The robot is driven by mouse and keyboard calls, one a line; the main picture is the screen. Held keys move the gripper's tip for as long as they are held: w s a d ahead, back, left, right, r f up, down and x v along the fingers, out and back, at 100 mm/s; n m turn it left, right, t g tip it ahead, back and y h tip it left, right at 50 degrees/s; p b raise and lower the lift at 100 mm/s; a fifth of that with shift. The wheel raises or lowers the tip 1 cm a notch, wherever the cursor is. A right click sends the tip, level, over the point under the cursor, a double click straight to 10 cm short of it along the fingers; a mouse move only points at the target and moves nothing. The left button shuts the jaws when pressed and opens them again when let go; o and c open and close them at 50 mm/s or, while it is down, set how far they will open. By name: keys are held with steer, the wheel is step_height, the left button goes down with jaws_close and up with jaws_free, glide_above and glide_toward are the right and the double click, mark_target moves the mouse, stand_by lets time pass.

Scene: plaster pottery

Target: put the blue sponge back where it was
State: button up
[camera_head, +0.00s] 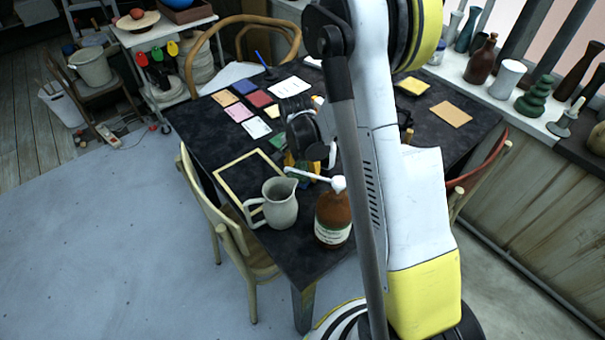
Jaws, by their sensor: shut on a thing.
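My gripper (306,166) is low over the black table (190,140), behind the grey pitcher and the brown bottle. Its wrist is dark and its fingers are small and partly hidden. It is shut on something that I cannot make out. I cannot clearly pick out the blue sponge in this view. Small yellow and green patches show at the gripper, too small to identify. A flat blue square (244,87) lies among several coloured squares towards the back of the table; I cannot tell if it is a sponge.
The grey pitcher (281,203) and the brown bottle (332,218) with a white pump stand at the near table edge, close to my gripper. An empty wooden frame (222,184) lies to the left. My arm hides the table's middle right. Chairs (233,236) surround it.

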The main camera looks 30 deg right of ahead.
steer(key=shift+r, duration=0.1)
steer(key=o, duration=0.9)
steer(key=shift+f, duration=0.2)
steer(key=o, duration=0.5)
steer(key=shift+c, duration=0.2)
